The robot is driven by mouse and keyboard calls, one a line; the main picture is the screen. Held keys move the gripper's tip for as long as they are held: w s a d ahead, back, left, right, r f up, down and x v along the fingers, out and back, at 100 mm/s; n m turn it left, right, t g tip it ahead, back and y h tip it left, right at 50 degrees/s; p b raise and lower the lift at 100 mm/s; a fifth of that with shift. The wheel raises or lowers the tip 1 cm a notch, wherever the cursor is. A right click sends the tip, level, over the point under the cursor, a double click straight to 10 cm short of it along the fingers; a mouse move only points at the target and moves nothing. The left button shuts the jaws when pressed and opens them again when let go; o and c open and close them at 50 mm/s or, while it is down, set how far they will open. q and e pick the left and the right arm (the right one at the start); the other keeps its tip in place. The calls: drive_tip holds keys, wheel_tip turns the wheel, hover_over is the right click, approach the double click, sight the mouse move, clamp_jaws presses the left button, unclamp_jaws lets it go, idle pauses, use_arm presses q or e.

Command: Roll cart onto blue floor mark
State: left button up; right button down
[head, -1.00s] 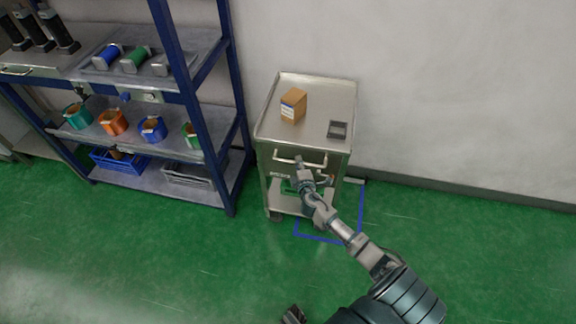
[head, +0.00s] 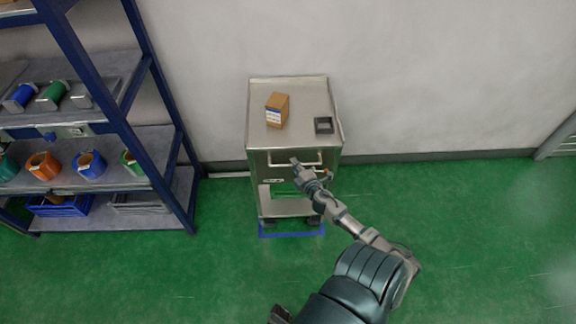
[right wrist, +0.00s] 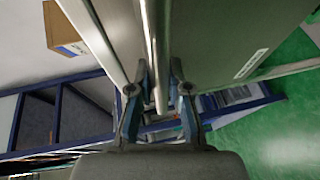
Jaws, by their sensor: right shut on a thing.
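The metal cart (head: 290,90) stands upright against the wall in the head view, with a front handle (head: 283,164) below its top. The blue floor mark (head: 290,234) shows as a line just in front of the cart's wheels, about as wide as the cart; its rest is hidden under the cart. My right gripper (head: 301,172) is at the handle. In the right wrist view, its fingers (right wrist: 158,88) are shut around the handle bar (right wrist: 157,50). My left gripper is not clearly seen.
A brown box (head: 277,110) and a small dark tray (head: 324,125) sit on the cart's top. A blue-framed shelf (head: 150,100) with spools stands to the left, with a gap between it and the cart. Green floor (head: 460,230) is clear to the right.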

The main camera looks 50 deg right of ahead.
drive_tip(key=shift+s+f, duration=0.2)
drive_tip(key=shift+f, duration=0.2)
drive_tip(key=c, duration=1.2)
unclamp_jaws()
drive_tip(key=shift+o, duration=0.5)
drive_tip(key=shift+d+r, duration=0.15)
drive_tip(key=shift+d, duration=0.05)
drive_tip(key=shift+s+a, duration=0.2)
drive_tip(key=v, duration=1.1)
drive_tip(key=shift+s, duration=0.3)
